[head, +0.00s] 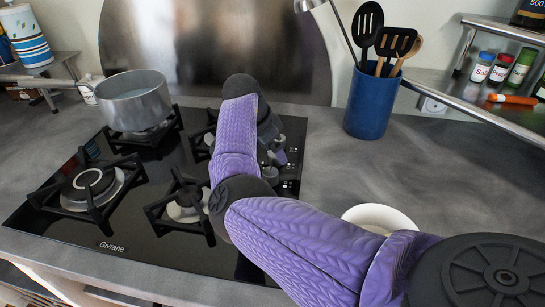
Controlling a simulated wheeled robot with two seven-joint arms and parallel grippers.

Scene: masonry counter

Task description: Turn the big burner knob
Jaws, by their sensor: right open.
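The black glass hob (130,235) has a column of grey knobs (270,175) along its right side. My right arm reaches over the hob, and its gripper (276,152) points down at these knobs. The gripper is open, but the wrist and forearm hide much of it. I cannot tell which knob is the big one, or whether the fingers touch or surround a knob. My left gripper is out of view.
A grey pot (135,103) stands on the back left burner. A blue utensil holder (370,103) stands right of the hob. A white bowl (380,217) is partly behind my right arm. A metal shelf (480,100) holds spice jars. The counter at right is mostly clear.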

